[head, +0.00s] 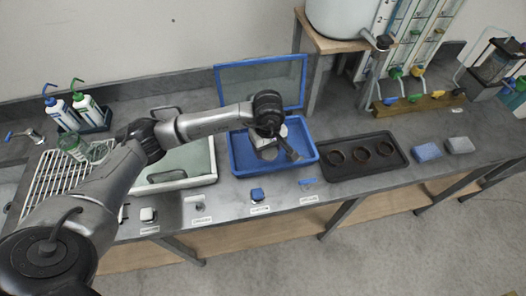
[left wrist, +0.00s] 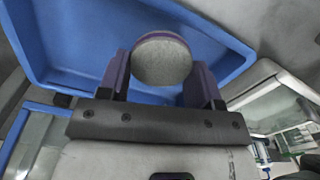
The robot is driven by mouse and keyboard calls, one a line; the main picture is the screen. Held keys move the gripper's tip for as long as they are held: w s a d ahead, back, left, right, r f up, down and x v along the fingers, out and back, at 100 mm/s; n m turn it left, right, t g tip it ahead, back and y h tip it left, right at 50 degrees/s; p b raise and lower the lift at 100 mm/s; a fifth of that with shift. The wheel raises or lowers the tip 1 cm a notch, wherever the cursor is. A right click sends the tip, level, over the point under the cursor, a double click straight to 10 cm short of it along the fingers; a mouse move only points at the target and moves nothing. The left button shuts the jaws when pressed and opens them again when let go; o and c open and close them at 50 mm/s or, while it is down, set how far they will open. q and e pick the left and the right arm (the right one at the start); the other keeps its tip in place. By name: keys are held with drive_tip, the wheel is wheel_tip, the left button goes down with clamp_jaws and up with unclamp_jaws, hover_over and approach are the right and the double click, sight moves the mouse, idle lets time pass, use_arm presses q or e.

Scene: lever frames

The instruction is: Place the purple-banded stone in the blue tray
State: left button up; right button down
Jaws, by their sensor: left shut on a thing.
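The purple-banded stone (left wrist: 162,62) is grey and rounded, with a purple band along its upper edge in the left wrist view. My left gripper (left wrist: 160,78) is shut on it, one finger on each side. In the head view my left gripper (head: 287,148) is over the blue tray (head: 238,158), inside its outline; the stone cannot be made out there. The blue tray also shows behind the stone in the left wrist view (left wrist: 55,42). I cannot tell whether the stone touches the tray floor. My right gripper is not in view.
A blue-framed clear panel (head: 262,84) stands upright behind the blue tray. A black tray (head: 345,172) with three rings is to its right, a pale shallow tray (head: 180,165) to its left. Small labelled items, including a blue block (head: 257,195), line the bench's front edge.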

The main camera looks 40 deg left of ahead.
use_arm(q)
drive_tip(key=shift+w+a+f, duration=0.2)
drive_tip(key=shift+a+f, duration=0.2)
drive_tip(key=shift+a, duration=0.25)
drive_tip(key=shift+w+a+f, duration=0.15)
drive_tip(key=shift+a+f, duration=0.25)
drive_tip(key=shift+a, duration=0.25)
drive_tip(key=shift+f, duration=2)
drive_tip(key=shift+f+b, duration=0.1)
drive_tip(key=shift+b, duration=0.2)
drive_tip(key=shift+f, duration=0.15)
drive_tip(key=o, duration=0.9)
drive_tip(key=shift+o, duration=0.2)
wheel_tip(320, 180, up, 12)
drive_tip(key=p, duration=0.1)
drive_tip(key=shift+r, duration=0.25)
